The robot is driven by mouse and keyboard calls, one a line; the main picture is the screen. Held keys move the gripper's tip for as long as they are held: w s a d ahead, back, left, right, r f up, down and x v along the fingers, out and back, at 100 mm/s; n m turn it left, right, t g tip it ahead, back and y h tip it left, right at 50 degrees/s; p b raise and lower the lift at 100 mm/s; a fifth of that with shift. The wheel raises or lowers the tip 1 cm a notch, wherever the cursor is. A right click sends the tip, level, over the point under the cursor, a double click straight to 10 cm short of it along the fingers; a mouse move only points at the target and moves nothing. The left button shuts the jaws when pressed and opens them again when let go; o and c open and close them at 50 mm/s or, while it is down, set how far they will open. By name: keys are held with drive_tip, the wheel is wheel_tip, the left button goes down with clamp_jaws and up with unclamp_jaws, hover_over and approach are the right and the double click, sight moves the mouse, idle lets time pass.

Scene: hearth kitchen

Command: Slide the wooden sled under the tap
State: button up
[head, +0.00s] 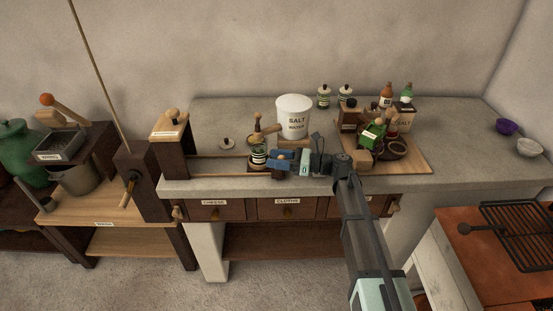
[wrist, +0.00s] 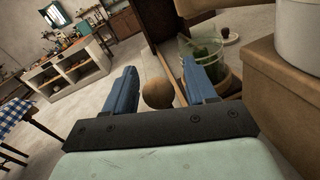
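The salt-water bucket (head: 294,118) stands on a block on the counter, with a wooden tap (head: 263,130) at its left side. A glass jar with green contents (head: 258,155) stands in front of the tap, at the right part of a dark rail. It also shows in the wrist view (wrist: 206,62). The sled seems to be the dark wooden piece under the jar, mostly hidden. My gripper (head: 281,159) is just right of the jar. In the wrist view, its blue fingers (wrist: 158,72) are apart, with a round wooden knob (wrist: 158,92) between them and visible gaps either side.
A wooden press-like post (head: 170,140) stands at the rail's left end. The rail (head: 215,168) is clear between post and jar. A board with bottles and a green grinder (head: 373,133) lies to the right. A small lidded dish (head: 227,143) sits behind the rail.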

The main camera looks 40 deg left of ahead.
drive_tip(key=v, duration=1.3)
drive_tip(key=shift+w+d, duration=0.2)
drive_tip(key=shift+d, duration=0.1)
